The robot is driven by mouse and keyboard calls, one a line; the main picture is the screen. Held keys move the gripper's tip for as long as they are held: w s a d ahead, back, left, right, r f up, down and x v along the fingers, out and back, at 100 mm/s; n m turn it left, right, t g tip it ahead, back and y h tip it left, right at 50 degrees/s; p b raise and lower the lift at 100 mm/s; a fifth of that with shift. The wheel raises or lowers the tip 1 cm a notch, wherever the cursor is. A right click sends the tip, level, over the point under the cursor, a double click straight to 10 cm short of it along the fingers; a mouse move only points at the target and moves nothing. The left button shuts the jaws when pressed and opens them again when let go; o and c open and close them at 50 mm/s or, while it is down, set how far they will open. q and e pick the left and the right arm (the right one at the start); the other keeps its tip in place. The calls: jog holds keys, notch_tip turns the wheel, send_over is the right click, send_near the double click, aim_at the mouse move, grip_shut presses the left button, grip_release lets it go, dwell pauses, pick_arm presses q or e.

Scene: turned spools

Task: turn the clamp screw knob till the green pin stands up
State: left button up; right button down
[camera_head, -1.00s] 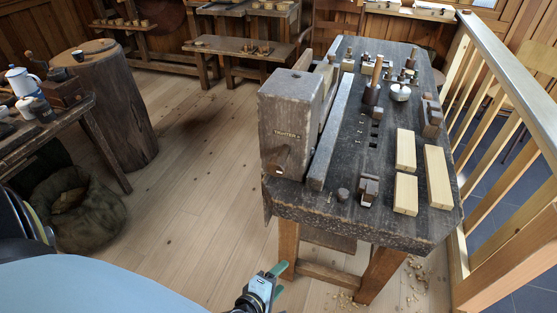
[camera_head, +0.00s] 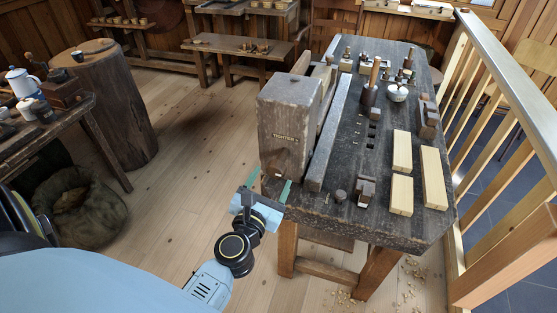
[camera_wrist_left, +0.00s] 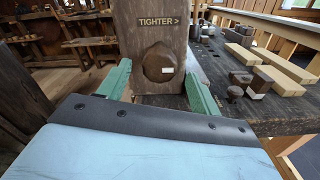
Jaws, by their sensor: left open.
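The clamp screw knob is a dark brown, many-sided wooden knob (camera_wrist_left: 159,63) on the front of the block, with a small pale mark on its face. It sits below the words "TIGHTER >" on the wooden clamp block (camera_head: 285,115) at the left end of the bench. My left gripper (camera_head: 269,183) is open in front of the block. In the left wrist view its green fingers (camera_wrist_left: 160,88) stand on either side of the knob, with gaps; I cannot tell whether the tips reach beside it. I cannot make out a green pin. My right gripper is not in view.
The workbench (camera_head: 340,212) carries pale wooden blocks (camera_head: 402,150), dark pegs and a white pot (camera_head: 398,93). A wooden railing (camera_head: 510,90) runs along its right side. Open floor (camera_head: 180,195) lies left of the bench. A stump (camera_head: 108,110) stands farther left.

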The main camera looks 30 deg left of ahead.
aim_at(278, 165)
pick_arm(q)
jog(key=x, duration=0.6)
jog(key=shift+w+p, duration=0.2)
jog(key=shift+p, duration=0.1)
jog(key=c, duration=1)
jog(key=shift+m, duration=0.3)
